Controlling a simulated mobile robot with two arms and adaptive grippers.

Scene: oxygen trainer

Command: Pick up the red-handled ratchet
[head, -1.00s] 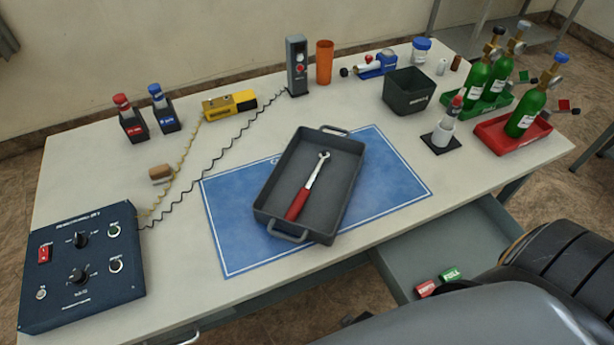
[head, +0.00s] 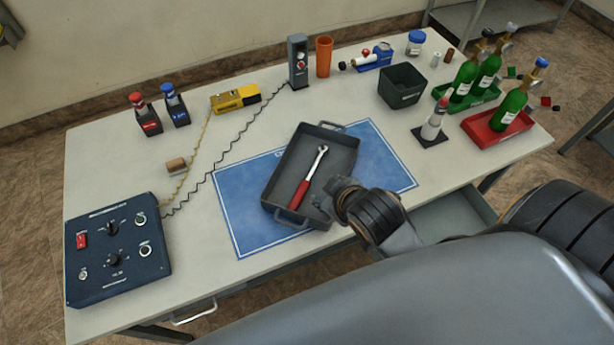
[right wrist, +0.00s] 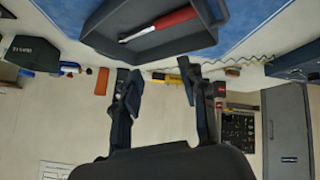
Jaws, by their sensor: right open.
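The red-handled ratchet (head: 310,182) lies in a grey tray (head: 344,161) on the blue mat (head: 238,202), its silver head toward the back and red handle toward the front. In the right wrist view the ratchet (right wrist: 172,19) shows in the tray (right wrist: 145,51) near the top edge. My right gripper (right wrist: 160,85) is open and empty there, its two fingers apart from the tray and ratchet. In the head view my right wrist is just right of the tray, by its front corner; the fingers are not clearly visible there. My left gripper is not in view.
A control box (head: 118,250) is at the table's left. A dark bin (head: 402,87), a white bottle (head: 432,125) and green cylinders in red (head: 500,126) and green trays are at the right. An open drawer (head: 462,207) is below the front edge, partly behind my arm.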

